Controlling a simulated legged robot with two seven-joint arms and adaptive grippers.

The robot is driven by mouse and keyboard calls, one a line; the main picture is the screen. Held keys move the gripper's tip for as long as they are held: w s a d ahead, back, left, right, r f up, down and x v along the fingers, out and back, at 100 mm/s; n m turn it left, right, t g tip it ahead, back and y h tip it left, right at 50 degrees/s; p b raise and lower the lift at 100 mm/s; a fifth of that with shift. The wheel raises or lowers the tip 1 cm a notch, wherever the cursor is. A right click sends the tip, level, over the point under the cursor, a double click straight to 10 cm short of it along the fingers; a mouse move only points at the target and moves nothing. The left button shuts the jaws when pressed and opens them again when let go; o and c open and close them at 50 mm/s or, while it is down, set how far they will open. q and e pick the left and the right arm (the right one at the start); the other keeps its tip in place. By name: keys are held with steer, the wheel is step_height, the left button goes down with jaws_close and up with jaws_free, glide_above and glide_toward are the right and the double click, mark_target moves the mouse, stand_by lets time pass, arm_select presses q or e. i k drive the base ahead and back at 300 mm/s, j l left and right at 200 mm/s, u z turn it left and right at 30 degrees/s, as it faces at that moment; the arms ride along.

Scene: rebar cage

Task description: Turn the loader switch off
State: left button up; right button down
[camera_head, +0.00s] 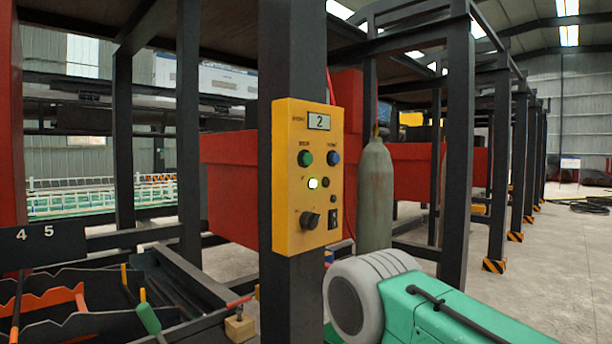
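A yellow control box (307,178) is mounted on a dark upright post in the middle of the head view. Near its bottom is a black rotary switch knob (310,220); its exact setting is too small to read. A small lamp (313,183) in the middle of the box glows bright. Above it are a green button (305,158) and a blue button (334,157), under a label plate reading 2 (319,121).
The dark post (292,296) carries the box. A grey gas cylinder (375,195) stands behind it to the right. Black racks with orange dividers (45,303) and a plate reading 4 5 (42,245) are at lower left. Open concrete floor lies at the right.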

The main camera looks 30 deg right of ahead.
mark_target(308, 221)
steer(key=l, duration=0.7)
steer(key=i+l, duration=0.15)
steer(key=l, duration=0.5)
steer(key=u, duration=0.05)
